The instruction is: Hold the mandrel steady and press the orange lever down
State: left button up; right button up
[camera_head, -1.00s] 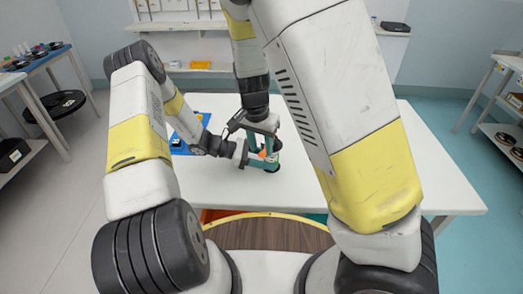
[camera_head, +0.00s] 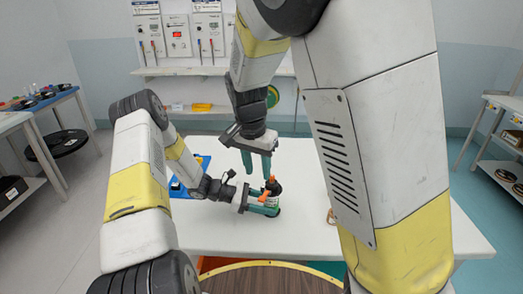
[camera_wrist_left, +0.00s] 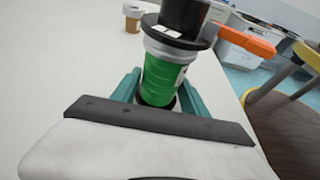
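The mandrel stands upright on the white table in the head view, with a black top (camera_head: 273,186). My left gripper (camera_head: 264,205) is shut around the green body, a teal finger on each side. My right gripper (camera_head: 257,163) points down, fingers apart and empty, above and slightly left of the mandrel, not touching it.
A blue tray (camera_head: 203,163) lies on the white table (camera_head: 300,228) to the left. A small brown item (camera_head: 331,217) lies to the right; a brown jar (camera_wrist_left: 132,18) shows in the wrist view. A round wooden top (camera_head: 270,280) is in front. The table's right side looks clear.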

pick_arm(q)
jog(key=o, duration=0.3)
jog(key=v, duration=1.1)
jog(key=shift+a+r, duration=0.2)
jog(key=shift+a, duration=0.15)
jog(key=s+r+m+y, duration=0.4)
jog(key=r+m, duration=0.1)
jog(key=r, duration=0.5)
jog(key=s+r+m+y, duration=0.3)
jog(key=s+r+m, duration=0.15)
jog(key=r, duration=0.55)
jog(key=s+a+r+m+t+y, duration=0.2)
jog(key=s+r+m+t+y, duration=0.3)
jog(key=s+r+m, duration=0.4)
jog(key=s+r+t, duration=0.1)
jog(key=s+r, duration=0.2)
jog(key=s, duration=0.2)
jog(key=shift+s, duration=0.35)
pick_arm(e)
jog(key=s+d+r+n+t+y, duration=0.1)
jog(key=s+d+r+n+t, duration=0.1)
jog(key=s+d+r, duration=0.4)
jog(key=s+d+r+n+t+y, duration=0.2)
jog(key=s+d+r, duration=0.5)
jog(key=d, duration=0.5)
jog(key=shift+s+d+r+n, duration=0.2)
jog(key=shift+s+r+n, duration=0.05)
jog(key=shift+s+n, duration=0.4)
